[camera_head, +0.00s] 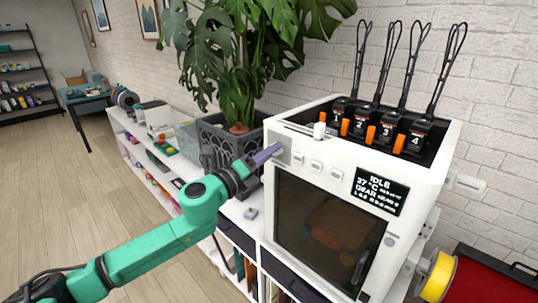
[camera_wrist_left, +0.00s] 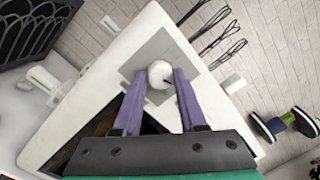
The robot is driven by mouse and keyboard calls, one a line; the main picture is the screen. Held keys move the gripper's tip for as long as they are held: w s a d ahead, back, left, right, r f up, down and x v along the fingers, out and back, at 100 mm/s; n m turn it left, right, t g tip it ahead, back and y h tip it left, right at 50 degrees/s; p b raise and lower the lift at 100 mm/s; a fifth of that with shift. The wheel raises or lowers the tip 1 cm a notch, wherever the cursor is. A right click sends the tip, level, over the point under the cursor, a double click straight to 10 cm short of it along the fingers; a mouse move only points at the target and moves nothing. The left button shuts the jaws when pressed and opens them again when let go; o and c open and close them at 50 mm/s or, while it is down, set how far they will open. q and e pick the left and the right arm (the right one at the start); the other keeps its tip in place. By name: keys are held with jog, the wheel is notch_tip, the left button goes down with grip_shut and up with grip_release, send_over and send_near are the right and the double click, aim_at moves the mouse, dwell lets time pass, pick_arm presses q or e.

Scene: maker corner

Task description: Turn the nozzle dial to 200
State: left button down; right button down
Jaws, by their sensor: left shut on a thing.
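The white 3D printer (camera_head: 345,190) stands on the white shelf unit, its dark display (camera_head: 381,191) reading IDLE and 37 °C with smaller lines below. My left gripper (camera_head: 267,154), with purple fingers, reaches the upper left corner of the printer's front. In the left wrist view, my left gripper (camera_wrist_left: 160,88) is shut on a round white dial (camera_wrist_left: 160,73), one finger on each side. The dial sits on a grey square plate (camera_wrist_left: 137,66). A dark mark shows on the dial, but no readable numbers. In the head view the fingers hide the dial. My right gripper is not in view.
Several small white buttons (camera_head: 316,165) sit right of the gripper. Numbered black cartridges (camera_head: 360,124) with tall wire loops stand in the printer's top. A potted plant (camera_head: 238,128) is close behind my left gripper. A yellow spool (camera_head: 437,278) hangs at the right.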

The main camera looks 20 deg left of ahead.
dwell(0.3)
pick_arm(q)
jog(key=shift+c, duration=2.3)
grip_release()
jog(key=b+v, duration=0.3)
jog(key=v, duration=1.1)
jog(key=shift+s, duration=0.2)
jog(key=shift+a+f, duration=0.1)
jog(key=shift+f, duration=0.05)
